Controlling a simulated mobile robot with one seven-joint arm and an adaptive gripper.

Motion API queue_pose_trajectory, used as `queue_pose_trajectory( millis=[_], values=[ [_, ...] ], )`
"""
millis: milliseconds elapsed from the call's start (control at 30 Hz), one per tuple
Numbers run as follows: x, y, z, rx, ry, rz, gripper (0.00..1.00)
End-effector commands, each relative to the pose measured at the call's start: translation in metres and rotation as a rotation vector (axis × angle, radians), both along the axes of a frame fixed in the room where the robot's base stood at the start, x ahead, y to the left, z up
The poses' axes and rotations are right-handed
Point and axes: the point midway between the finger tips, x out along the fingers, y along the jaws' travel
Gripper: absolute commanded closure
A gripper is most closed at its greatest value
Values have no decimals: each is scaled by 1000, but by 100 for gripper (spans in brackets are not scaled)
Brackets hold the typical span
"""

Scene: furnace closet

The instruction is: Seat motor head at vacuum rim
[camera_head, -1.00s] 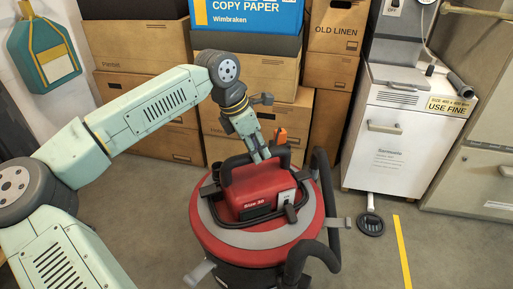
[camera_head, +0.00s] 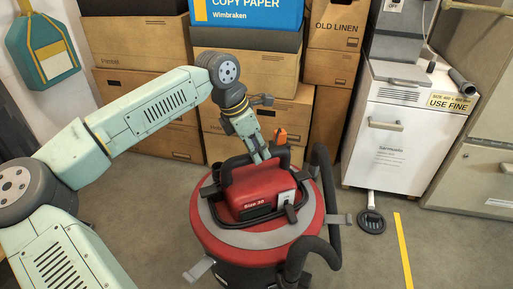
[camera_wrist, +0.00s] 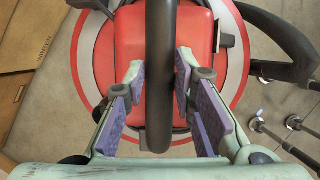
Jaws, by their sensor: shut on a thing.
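The red motor head (camera_head: 258,190), marked "Size 30", has a black handle on top and a grey panel with a switch. It sits over the round red vacuum body, whose red and grey rim (camera_head: 222,240) shows around it. From these views I cannot tell whether the head touches the rim or hovers just above it. My gripper (camera_head: 262,158) reaches down from behind and is shut on the head's black handle. In the wrist view the handle (camera_wrist: 160,85) runs between my two purple-padded fingers, with the red head below it.
A black hose (camera_head: 325,195) curves along the vacuum's right side. Metal latches (camera_head: 198,270) stick out at its sides. Cardboard boxes (camera_head: 245,75) stand behind, and a white furnace cabinet (camera_head: 400,135) stands at right.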

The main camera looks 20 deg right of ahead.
Motion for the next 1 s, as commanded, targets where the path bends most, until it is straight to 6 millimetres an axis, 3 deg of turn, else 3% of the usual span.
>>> queue_pose_trajectory(
  millis=[233, 267, 600, 1000],
  values=[
    [1, -1, -3, -5, -4, 0, 100],
    [1, -1, -3, -5, -4, 0, 75],
    [0, 0, -4, -2, -1, 0, 52],
    [0, 2, -3, 3, 1, 1, 52]
  ],
)
